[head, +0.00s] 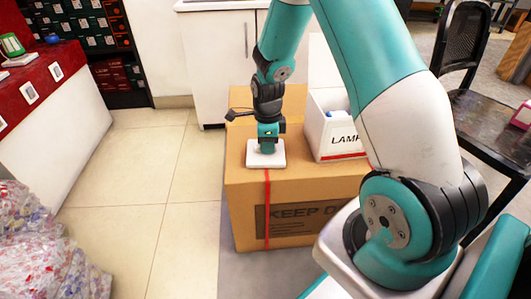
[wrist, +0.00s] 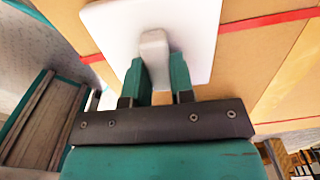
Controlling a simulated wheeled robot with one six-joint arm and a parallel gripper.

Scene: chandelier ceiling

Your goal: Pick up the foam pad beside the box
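The foam pad (head: 262,159) is a white, flat, square piece on top of the cardboard box, left of the white box marked LAMP (head: 335,140). My gripper (head: 266,146) points down at the middle of the pad. In the wrist view the pad (wrist: 110,25) fills the top middle, with a pale raised grip at its centre. The fingers of my gripper (wrist: 158,72) sit on both sides of this grip and look closed on it. The pad appears to lie flat on the cardboard; any small gap below it cannot be told.
The large cardboard box (head: 240,190) has a red strip down its front. The white box stands close to the pad's right and holds something blue. Open tiled floor (head: 170,200) lies left.

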